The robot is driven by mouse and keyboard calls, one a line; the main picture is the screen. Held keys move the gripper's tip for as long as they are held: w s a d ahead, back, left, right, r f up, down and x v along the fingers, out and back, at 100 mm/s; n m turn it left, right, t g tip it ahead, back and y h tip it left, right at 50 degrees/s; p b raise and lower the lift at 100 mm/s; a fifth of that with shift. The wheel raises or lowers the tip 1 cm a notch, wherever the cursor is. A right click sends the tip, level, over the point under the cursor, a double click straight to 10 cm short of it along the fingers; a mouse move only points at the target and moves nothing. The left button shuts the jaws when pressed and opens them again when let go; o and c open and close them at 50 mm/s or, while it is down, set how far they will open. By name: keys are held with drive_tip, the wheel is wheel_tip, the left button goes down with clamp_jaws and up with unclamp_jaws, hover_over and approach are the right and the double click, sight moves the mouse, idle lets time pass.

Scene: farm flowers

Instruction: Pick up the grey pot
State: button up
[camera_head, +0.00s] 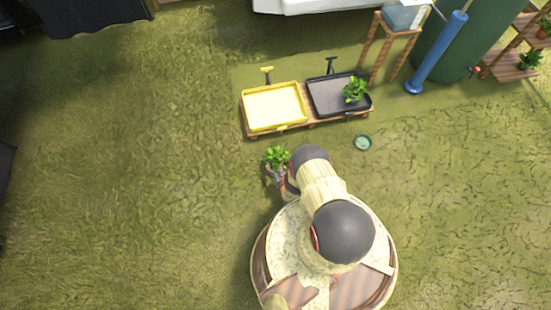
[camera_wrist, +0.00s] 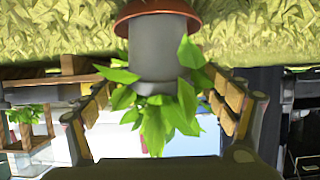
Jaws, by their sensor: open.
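The grey pot (camera_wrist: 158,48) shows upside down at the top middle of the wrist view, with a reddish-brown saucer or base at its foot and a green leafy plant growing from it. In the head view the leafy plant (camera_head: 276,156) stands on the grass just left of my arm, with the pot (camera_head: 275,173) partly visible under the leaves. My gripper (camera_wrist: 160,88) is open, with one finger on each side of the plant and the pot's rim end. I cannot tell whether either finger touches the pot. In the head view my gripper is mostly hidden.
A yellow tray (camera_head: 275,106) and a black tray (camera_head: 330,95) holding another plant (camera_head: 355,89) sit on a low wooden stand. A small green dish (camera_head: 363,142) lies on the grass. Grass at left is clear.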

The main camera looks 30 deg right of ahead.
drive_tip(key=shift+c, duration=0.2)
drive_tip(key=shift+c, duration=1.2)
drive_tip(key=c, duration=1.4)
drive_tip(key=shift+o, duration=0.2)
drive_tip(key=shift+w+r, duration=0.1)
